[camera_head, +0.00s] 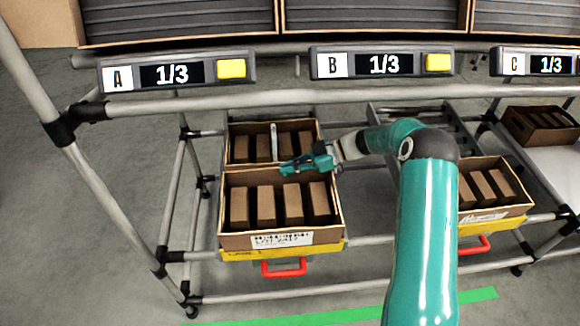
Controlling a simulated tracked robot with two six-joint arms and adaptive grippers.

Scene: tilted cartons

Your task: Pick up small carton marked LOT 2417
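An open brown carton (227,240) stands on a lower shelf at the centre left. Its white front label (282,239) is blurred but seems to read LOT 2417. Several small brown cartons (266,206) stand upright in a row inside it; I cannot read any marking on them. My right gripper (284,168) is above the back edge of this carton, fingers pointing left. It is small in the view, and I cannot tell whether it is open or shut. My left gripper is not in view.
A second open carton (230,142) with similar pieces stands right behind. Another filled carton (495,214) is at the right, partly behind my arm. A rack post (85,190) and a crossbar (240,101) with displays marked A, B and C frame the shelf.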

